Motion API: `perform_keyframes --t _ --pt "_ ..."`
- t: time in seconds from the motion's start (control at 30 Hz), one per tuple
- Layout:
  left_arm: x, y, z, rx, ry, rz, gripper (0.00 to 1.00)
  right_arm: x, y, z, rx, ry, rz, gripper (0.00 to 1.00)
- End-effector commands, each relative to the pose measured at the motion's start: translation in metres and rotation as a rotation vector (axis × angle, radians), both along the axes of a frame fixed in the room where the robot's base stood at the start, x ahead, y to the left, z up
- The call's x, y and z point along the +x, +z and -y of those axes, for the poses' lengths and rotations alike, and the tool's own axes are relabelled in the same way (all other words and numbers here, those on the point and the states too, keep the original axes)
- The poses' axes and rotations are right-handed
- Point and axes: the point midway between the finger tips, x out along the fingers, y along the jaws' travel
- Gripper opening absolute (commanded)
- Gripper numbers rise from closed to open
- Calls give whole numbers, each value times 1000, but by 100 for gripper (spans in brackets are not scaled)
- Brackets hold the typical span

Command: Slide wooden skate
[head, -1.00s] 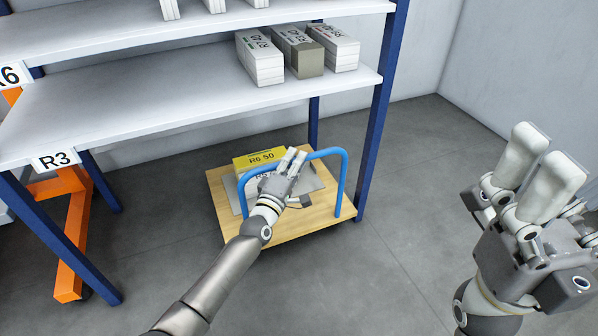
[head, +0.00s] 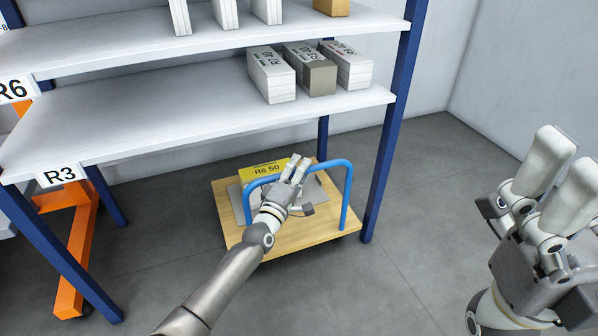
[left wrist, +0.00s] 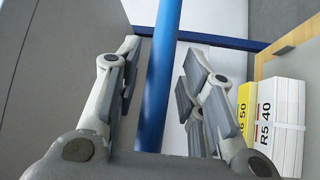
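The wooden skate (head: 285,238) is a low flat board with a blue tube handle (head: 347,190), standing on the floor below the front right of the shelf. It carries a yellow stack labelled R6 50 (head: 262,171) and a grey-white surface beside it. My left gripper (head: 294,168) is at the handle's top bar. In the left wrist view the blue bar (left wrist: 163,75) runs between the two open fingers, with gaps beside it. A white stack labelled R5 40 (left wrist: 280,125) shows on the right there. My right gripper (head: 562,180) is empty, fingers apart, in the air at right.
A shelf with a white board (head: 200,105) and blue posts (head: 392,130) stands over the skate's back; one post is close to its right side. Several paper stacks (head: 318,73) lie on it. An orange frame (head: 80,245) is at left. Floor at front and right is clear.

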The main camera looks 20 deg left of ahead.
Motion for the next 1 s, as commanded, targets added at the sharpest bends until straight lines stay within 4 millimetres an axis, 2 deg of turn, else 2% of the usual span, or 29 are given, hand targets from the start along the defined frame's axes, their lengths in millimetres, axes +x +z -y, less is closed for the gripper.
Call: perform_keyframes --t 0.27,0.43,1.0 --pt "-1 -1 2 -1 -3 -1 39 1 -1 1 4 -1 -5 85" --pt "-11 -3 1 -2 -4 -3 39 1 -1 0 2 -1 -4 85" --pt "-102 -16 -16 0 -2 -2 39 0 0 0 0 0 -1 85"
